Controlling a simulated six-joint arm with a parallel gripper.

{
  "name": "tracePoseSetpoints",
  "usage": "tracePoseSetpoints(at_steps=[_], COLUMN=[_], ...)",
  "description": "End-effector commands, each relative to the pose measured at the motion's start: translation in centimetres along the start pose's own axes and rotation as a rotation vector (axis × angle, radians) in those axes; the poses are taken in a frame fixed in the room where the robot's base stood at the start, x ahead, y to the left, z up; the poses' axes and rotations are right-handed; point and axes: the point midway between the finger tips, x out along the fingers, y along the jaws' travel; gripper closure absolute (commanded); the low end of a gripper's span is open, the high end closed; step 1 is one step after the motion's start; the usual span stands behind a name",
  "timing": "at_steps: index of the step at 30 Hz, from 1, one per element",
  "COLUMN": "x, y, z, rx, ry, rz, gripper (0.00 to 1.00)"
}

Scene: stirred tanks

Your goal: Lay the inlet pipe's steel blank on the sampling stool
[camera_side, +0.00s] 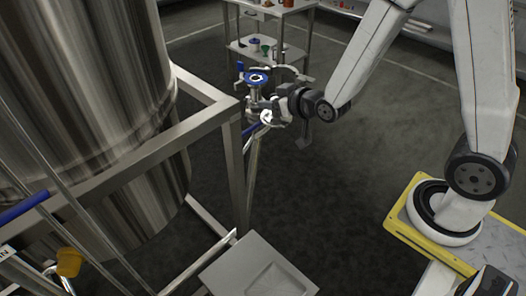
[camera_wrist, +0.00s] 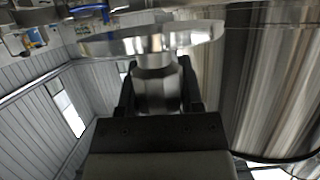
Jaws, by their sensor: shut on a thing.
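My gripper (camera_side: 272,112) is beside the pipe fittings at the tank frame's corner. In the wrist view my gripper (camera_wrist: 158,88) is shut on the short stem of a polished steel blank (camera_wrist: 150,42), whose wide disc shows nearly edge-on beyond the jaws. In the side view the blank is small and hard to separate from the fittings; I cannot tell whether it touches the pipe.
A large steel tank (camera_side: 85,110) and its square-tube frame (camera_side: 236,155) fill the left side. A steel trolley (camera_side: 290,55) with small items stands at the back. Open floor lies right of the stool.

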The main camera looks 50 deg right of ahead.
Motion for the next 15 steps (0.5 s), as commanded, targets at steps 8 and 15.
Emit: tracePoseSetpoints(at_steps=[8,15], x=[0.5,1.8], y=[0.1,0.7], z=[-0.8,-3.0], rx=[-0.006,-0.028], ry=[0.005,0.007], rz=[-0.014,-0.064], gripper=[1.00,1.00])
